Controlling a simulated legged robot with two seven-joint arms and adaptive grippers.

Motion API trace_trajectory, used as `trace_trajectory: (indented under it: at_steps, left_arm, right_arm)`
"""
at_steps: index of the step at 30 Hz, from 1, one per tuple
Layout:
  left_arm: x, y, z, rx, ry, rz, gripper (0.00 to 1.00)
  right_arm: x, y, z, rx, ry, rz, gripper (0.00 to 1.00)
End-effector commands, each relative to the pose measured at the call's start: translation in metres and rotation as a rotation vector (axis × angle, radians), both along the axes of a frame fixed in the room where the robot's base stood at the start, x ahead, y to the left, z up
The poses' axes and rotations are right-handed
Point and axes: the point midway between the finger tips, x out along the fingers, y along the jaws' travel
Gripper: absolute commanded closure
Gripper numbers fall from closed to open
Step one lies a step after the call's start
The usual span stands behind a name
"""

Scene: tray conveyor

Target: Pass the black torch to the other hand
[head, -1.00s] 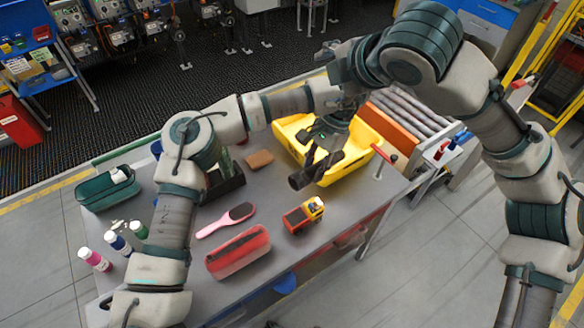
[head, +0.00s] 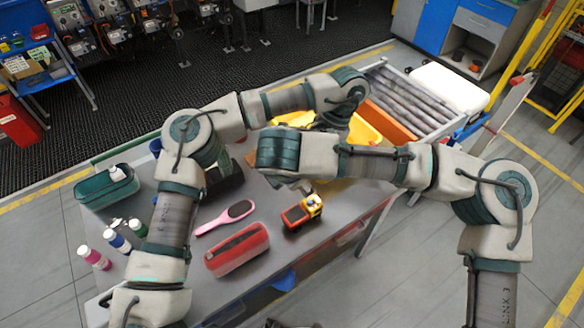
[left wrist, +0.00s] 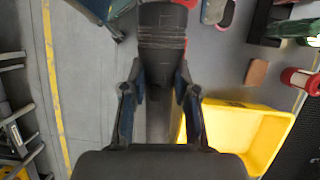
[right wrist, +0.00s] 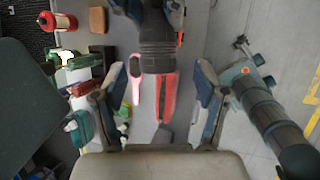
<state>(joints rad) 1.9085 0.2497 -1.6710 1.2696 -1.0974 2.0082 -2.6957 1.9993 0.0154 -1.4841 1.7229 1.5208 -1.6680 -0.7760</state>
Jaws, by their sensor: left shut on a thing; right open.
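The black torch (left wrist: 162,35) shows in the left wrist view, shut between the fingers of my left gripper (left wrist: 160,95). In the right wrist view the torch (right wrist: 156,48) reaches down from the top, with the left gripper's blue fingertips on its sides. My right gripper (right wrist: 157,95) is open, its two fingers spread left and right of the torch's line. There is a visible gap between each finger and the torch. In the head view my arms hide the torch and most of both grippers.
Below are a yellow bin (head: 365,130), a red case (head: 237,250), a pink brush (head: 225,219) and a yellow-red device (head: 302,211) on the grey table (head: 200,275). A teal case (head: 105,190) and several bottles (head: 117,242) stand at the left. The rollers (head: 415,100) lie beyond.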

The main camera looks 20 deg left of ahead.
Motion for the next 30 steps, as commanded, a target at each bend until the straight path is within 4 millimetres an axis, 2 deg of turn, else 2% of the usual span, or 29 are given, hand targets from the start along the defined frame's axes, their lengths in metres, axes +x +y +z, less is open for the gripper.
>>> trace_trajectory:
  at_steps: [3, 8, 18, 19, 27, 28, 29, 30]
  left_arm:
    - [0.000, 0.001, 0.000, -0.001, 0.000, 0.000, 1.00]
    - [0.000, 0.002, 0.000, -0.001, 0.000, 0.000, 1.00]
    - [0.000, 0.002, 0.000, -0.001, 0.000, 0.000, 1.00]
    - [0.000, 0.002, 0.000, -0.001, 0.000, 0.000, 1.00]
    - [0.000, 0.001, 0.000, 0.000, 0.000, 0.001, 1.00]
    - [0.000, 0.001, 0.000, 0.000, 0.000, 0.001, 1.00]
    - [0.000, 0.001, 0.000, 0.000, 0.000, 0.001, 0.63]
    - [0.000, 0.002, 0.001, 0.000, -0.001, 0.001, 0.53]
  right_arm:
    - [0.009, 0.001, -0.017, -0.001, 0.000, -0.001, 0.27]
    - [0.016, 0.001, -0.031, -0.001, -0.001, 0.000, 0.27]
    - [0.018, 0.001, -0.035, 0.001, -0.002, 0.000, 0.27]
    - [0.018, 0.001, -0.035, 0.001, -0.002, 0.000, 0.30]
    - [0.018, 0.000, -0.035, 0.000, -0.001, 0.000, 0.97]
    - [0.018, 0.000, -0.035, 0.000, -0.001, 0.000, 1.00]
    - [0.018, 0.000, -0.034, 0.000, -0.001, 0.000, 1.00]
    - [0.018, 0.001, -0.034, 0.000, -0.001, 0.000, 1.00]
